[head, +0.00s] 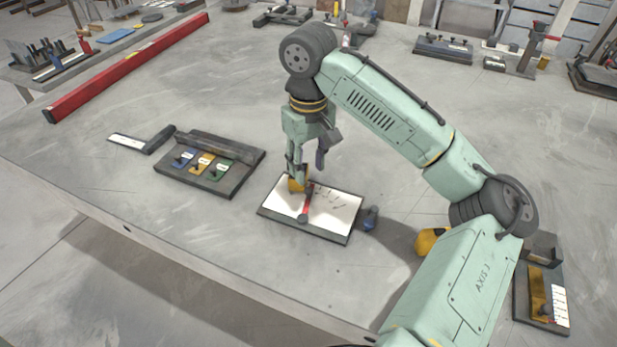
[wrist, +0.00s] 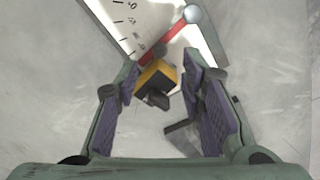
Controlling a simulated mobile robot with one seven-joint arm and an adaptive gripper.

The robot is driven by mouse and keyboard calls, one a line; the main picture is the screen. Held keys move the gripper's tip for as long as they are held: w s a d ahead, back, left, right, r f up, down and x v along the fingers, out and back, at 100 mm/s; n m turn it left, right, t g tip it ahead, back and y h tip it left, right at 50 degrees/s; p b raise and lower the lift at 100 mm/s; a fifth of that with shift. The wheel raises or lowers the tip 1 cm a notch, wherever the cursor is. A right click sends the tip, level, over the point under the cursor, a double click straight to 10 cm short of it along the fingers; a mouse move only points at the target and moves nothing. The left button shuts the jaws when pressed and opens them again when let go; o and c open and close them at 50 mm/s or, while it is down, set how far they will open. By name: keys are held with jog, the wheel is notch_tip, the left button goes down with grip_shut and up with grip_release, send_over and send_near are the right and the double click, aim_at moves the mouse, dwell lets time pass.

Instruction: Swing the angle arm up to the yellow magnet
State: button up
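The angle arm is a red bar (head: 307,200) on a white plate (head: 335,207) with a dark border. In the wrist view the red bar (wrist: 170,38) runs from a round grey knob down-left past printed scale marks. The yellow magnet (head: 296,185) sits by the bar's far end, partly hidden by my gripper. In the wrist view it is a yellow block (wrist: 159,77) with a dark part, close to the bar; I cannot tell whether they touch. My gripper (head: 305,163) is open above it. In the wrist view its purple-padded fingers (wrist: 165,92) stand apart, with the block between and beyond them.
A dark tray (head: 205,187) with blue, yellow and green tags lies left of the plate. A small dark-blue piece (head: 371,218) stands at the plate's right. A yellow object (head: 430,240) lies beside my arm. A long red bar (head: 130,67) lies at the back left.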

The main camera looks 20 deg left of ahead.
aim_at(309, 189)
notch_tip(309, 189, down, 6)
jog(key=shift+f+p, duration=0.25)
jog(key=shift+p, duration=0.15)
jog(key=c, duration=0.7)
